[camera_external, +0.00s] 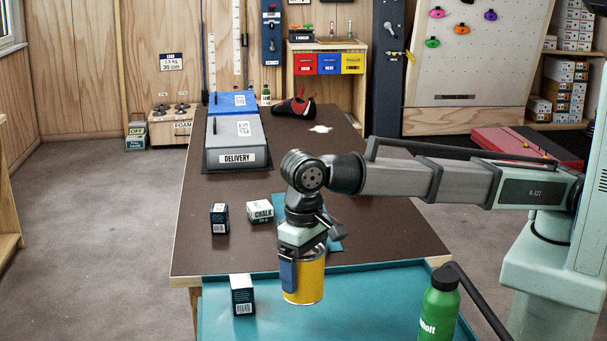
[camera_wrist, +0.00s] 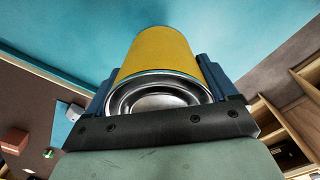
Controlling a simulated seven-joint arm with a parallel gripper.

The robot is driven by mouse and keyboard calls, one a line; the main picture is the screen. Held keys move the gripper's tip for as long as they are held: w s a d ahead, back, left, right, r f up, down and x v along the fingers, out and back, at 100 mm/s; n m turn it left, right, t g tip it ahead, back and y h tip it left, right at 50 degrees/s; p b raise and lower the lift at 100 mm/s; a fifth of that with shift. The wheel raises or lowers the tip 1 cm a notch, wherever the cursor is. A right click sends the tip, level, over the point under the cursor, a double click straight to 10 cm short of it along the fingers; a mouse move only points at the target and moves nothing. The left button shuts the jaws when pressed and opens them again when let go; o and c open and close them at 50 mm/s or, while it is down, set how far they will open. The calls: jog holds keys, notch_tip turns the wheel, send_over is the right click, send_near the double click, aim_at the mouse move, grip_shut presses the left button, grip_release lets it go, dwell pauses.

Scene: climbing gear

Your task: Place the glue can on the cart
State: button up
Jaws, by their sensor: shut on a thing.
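The yellow glue can (camera_external: 308,279) is upright in my gripper (camera_external: 303,268), over the teal cart top (camera_external: 375,305) at the front of the external view. I cannot tell whether its base touches the cart. In the wrist view, the blue fingers of my gripper (camera_wrist: 158,82) sit on both sides of the can (camera_wrist: 160,52). Its silver rimmed metal end faces the camera, and the teal surface (camera_wrist: 60,30) lies beyond it.
A dark box (camera_external: 242,295) stands on the cart left of the can, and a green bottle (camera_external: 439,310) stands to the right. The brown table (camera_external: 190,245) behind holds a dark box (camera_external: 219,218), a chalk box (camera_external: 260,212) and a grey delivery bin (camera_external: 235,145).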

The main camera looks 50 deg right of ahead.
jog(key=shift+f, duration=3.95)
jog(key=shift+f, duration=0.1)
jog(key=o, duration=1.3)
notch_tip(320, 180, up, 12)
jog(key=shift+r, duration=0.1)
